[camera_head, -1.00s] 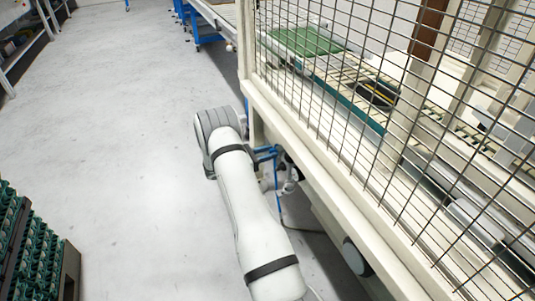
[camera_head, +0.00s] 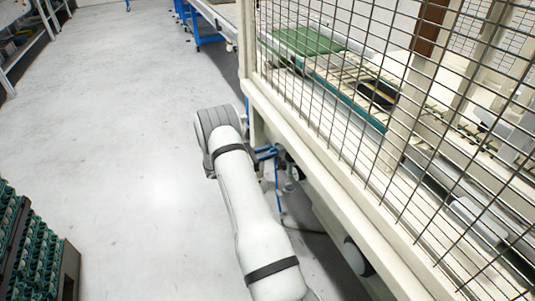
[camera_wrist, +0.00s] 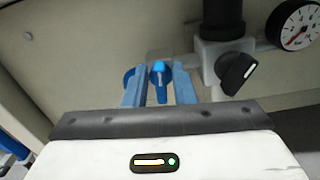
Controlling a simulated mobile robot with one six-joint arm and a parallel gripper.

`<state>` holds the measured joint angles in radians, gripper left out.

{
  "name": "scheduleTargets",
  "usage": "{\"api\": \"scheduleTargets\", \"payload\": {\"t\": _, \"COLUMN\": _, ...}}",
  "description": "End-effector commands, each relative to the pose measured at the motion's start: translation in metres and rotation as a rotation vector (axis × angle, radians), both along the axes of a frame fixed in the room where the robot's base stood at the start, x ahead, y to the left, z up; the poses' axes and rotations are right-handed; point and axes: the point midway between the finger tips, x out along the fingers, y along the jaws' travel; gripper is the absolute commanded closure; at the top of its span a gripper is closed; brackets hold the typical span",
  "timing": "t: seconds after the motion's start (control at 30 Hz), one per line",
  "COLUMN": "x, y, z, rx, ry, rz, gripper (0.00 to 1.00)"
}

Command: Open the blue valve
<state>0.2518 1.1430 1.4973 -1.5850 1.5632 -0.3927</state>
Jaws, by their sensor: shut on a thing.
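The blue valve (camera_wrist: 160,68) shows in the wrist view, with its small blue handle between the two blue fingers of my gripper (camera_wrist: 158,88). My gripper is shut on the blue valve. The lower part of the valve is partly hidden between the fingers. In the head view my arm reaches down beside the machine frame, and blue parts (camera_head: 267,153) show just past the arm. They are too small there to tell valve from fingers.
In the wrist view, a black-handled valve (camera_wrist: 237,73) and a pressure gauge (camera_wrist: 299,24) sit close on the right. A wire-mesh machine guard (camera_head: 330,75) stands right of my arm. Egg trays (camera_head: 42,255) are at lower left.

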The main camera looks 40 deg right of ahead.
Motion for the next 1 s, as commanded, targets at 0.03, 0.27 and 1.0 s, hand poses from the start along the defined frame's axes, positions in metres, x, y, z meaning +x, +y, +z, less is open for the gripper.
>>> {"api": "scheduleTargets", "payload": {"t": 0.03, "x": -0.0002, "y": -0.0003, "z": -0.0023, "rx": -0.007, "ry": -0.030, "rz": 0.000, "gripper": 0.99}}
{"api": "scheduleTargets", "payload": {"t": 0.27, "x": -0.0024, "y": 0.0000, "z": -0.0041, "rx": -0.053, "ry": -0.222, "rz": 0.000, "gripper": 0.99}}
{"api": "scheduleTargets", "payload": {"t": 1.0, "x": -0.0088, "y": 0.0007, "z": -0.0108, "rx": -0.218, "ry": -0.907, "rz": -0.001, "gripper": 0.99}}
